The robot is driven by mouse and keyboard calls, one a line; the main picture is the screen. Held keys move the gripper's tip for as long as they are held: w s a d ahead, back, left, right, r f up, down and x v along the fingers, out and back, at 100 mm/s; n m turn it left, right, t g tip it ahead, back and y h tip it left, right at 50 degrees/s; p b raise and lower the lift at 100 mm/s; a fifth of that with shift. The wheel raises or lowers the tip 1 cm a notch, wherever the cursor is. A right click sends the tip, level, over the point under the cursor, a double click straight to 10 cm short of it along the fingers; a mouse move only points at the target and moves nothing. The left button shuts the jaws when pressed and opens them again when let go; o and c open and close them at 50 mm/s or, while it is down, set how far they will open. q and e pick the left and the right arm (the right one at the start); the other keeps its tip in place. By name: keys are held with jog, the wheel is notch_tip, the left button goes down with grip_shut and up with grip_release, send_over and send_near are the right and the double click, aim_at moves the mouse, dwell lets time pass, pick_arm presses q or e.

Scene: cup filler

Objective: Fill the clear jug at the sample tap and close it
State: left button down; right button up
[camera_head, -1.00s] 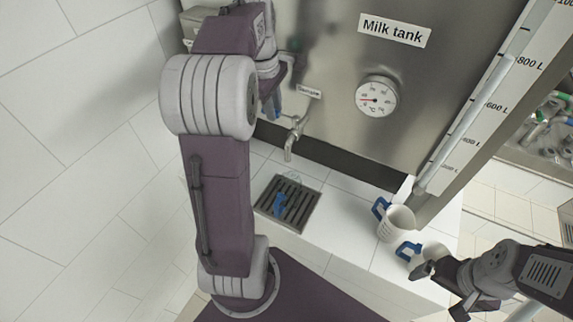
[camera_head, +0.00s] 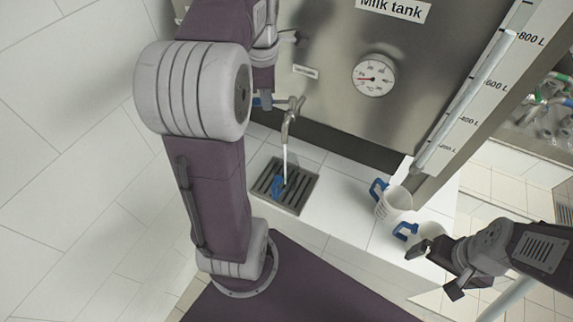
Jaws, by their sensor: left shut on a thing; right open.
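The sample tap (camera_head: 290,118) is on the front of the milk tank, and a white stream runs down from its spout. The clear jug is hard to make out; its blue handle (camera_head: 278,187) shows on the drain grate (camera_head: 300,197), under the stream. The milk level in it cannot be told. My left gripper (camera_head: 267,101) is at the tap, shut on its blue lever (camera_head: 256,102), partly hidden by my arm. My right gripper (camera_head: 436,270) is open and empty, low at the right by the counter's front edge.
Two white jugs with blue handles stand on the counter to the right: one behind (camera_head: 394,205), one nearer (camera_head: 428,238) beside my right gripper. The tank (camera_head: 330,60) has a dial gauge (camera_head: 374,76) and a level scale. The white counter (camera_head: 338,212) between grate and jugs is clear.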

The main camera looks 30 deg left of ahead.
pick_arm(q)
jog(key=shift+s+d+r+n, duration=0.1)
jog(key=shift+s+n, duration=0.15)
jog(key=shift+n, duration=0.35)
jog(key=n, duration=0.1)
jog(key=s+d+n, duration=0.1)
jog(key=n, duration=0.1)
jog(key=shift+d+g+y, duration=0.25)
jog(key=shift+g+y, duration=0.05)
jog(key=shift+y, duration=0.1)
jog(key=shift+s+d+n, duration=0.2)
jog(key=shift+d+n, duration=0.15)
jog(key=shift+n, duration=0.4)
jog(key=shift+s+d+n, duration=0.15)
jog(key=shift+d+n, duration=0.15)
jog(key=shift+n, duration=0.45)
jog(key=shift+g, duration=0.3)
dwell(4.9)
